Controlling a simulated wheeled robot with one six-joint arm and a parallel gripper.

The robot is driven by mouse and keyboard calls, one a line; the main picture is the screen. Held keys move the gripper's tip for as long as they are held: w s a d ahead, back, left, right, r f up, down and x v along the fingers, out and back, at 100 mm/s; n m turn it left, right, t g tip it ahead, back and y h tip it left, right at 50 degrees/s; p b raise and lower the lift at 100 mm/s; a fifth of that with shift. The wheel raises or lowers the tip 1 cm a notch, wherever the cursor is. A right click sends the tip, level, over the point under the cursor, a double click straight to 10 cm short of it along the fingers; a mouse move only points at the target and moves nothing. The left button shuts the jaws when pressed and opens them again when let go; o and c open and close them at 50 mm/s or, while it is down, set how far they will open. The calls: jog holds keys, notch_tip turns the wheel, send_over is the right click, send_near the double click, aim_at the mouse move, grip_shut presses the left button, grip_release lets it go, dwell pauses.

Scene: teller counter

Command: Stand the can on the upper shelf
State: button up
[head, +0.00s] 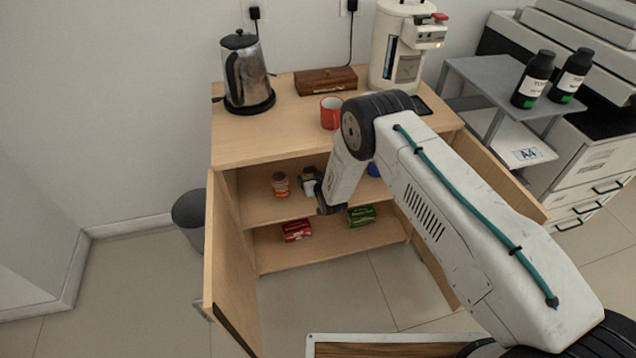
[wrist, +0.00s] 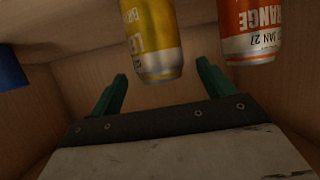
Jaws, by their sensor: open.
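A yellow can (wrist: 150,35) is just beyond and between the two green fingertips of my gripper (wrist: 161,68) in the wrist view. The fingers are open, with a gap on each side of the can. In the head view the can (head: 308,179) is on the upper shelf (head: 256,208) of the open cabinet, partly hidden by my gripper (head: 318,192). An orange-red can (head: 280,184) stands to its left on the same shelf. The orange-red can also shows at the upper right of the wrist view (wrist: 250,25).
A blue object (head: 374,169) is on the shelf right of my arm, also at the wrist view's left edge. A red box (head: 296,230) and green box (head: 361,215) lie on the lower shelf. The left door (head: 229,265) stands open. A kettle (head: 243,73) and red mug (head: 331,112) stand on top.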

jog(key=v, duration=0.6)
jog(key=shift+s, duration=0.2)
jog(key=shift+d+r, duration=0.1)
